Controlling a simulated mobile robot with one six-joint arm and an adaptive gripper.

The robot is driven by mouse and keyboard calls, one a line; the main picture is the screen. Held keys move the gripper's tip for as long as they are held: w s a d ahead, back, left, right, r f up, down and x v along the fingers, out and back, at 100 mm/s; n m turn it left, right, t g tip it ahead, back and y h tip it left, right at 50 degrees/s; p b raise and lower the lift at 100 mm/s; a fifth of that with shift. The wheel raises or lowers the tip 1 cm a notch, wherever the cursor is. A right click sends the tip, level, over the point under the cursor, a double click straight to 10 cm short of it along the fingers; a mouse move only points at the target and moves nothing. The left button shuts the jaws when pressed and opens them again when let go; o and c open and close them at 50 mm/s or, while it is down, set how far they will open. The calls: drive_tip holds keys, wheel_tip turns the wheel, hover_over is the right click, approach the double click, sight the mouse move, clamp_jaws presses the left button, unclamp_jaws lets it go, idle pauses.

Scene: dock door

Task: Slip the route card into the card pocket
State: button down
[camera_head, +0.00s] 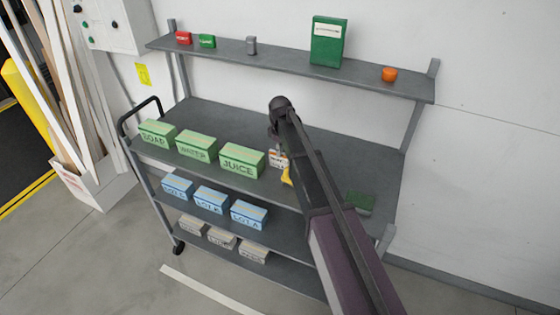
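A small white card-like piece with dark print (279,160) shows beside the juice box on the cart's deck; it may be the route card. A small yellow piece (287,177) shows just below it, against my arm. I cannot tell whether either is held. My gripper is mostly hidden by my own arm, which reaches up from the lower right and bends down over the deck. Its fingers cannot be made out. A green upright holder with a white strip on its front (328,41) stands on the upper shelf; it may be the card pocket.
The grey cart (330,146) holds green boxes (197,146), blue boxes (211,199) and pale boxes (222,238) on its tiers. A dark green item (360,203) lies right of my arm. The upper shelf (285,62) also bears an orange object (389,74) and several small items.

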drive_tip(key=shift+r, duration=0.25)
idle(0.3)
wheel_tip(320, 180, up, 10)
drive_tip(key=p, duration=1)
drive_tip(key=shift+f, duration=0.25)
idle(0.4)
